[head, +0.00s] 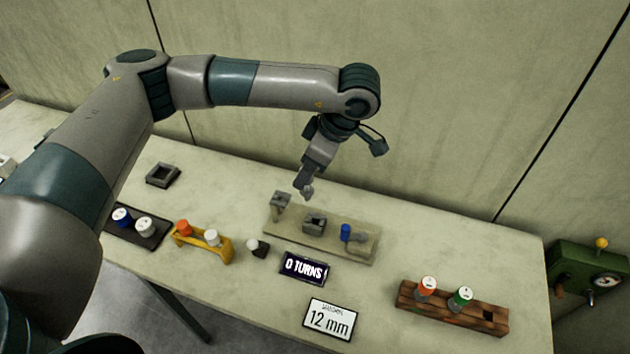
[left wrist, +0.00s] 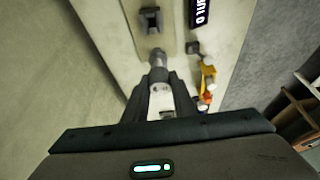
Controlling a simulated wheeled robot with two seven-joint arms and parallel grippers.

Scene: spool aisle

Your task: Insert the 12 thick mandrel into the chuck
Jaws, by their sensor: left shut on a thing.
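My left gripper (head: 306,190) is shut on a grey mandrel, a short light-grey cylinder that shows between the fingers in the left wrist view (left wrist: 157,60). It hangs above the back edge of the beige fixture board (head: 360,250). On the board are a grey block on a post (head: 279,200), a grey chuck-like block (head: 314,223) in the middle and a blue handle (head: 346,233). The middle block also shows ahead of the mandrel in the left wrist view (left wrist: 150,20). The mandrel looks apart from it. The right gripper is not in view.
Signs read "0 TURNS" (head: 304,268) and "12 mm" (head: 329,319). A yellow rack (head: 204,251), a dark tray (head: 154,240) and a wooden block (head: 452,318) hold capped pieces. A small black-and-white piece (head: 257,247) and a grey square frame (head: 162,174) lie apart.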

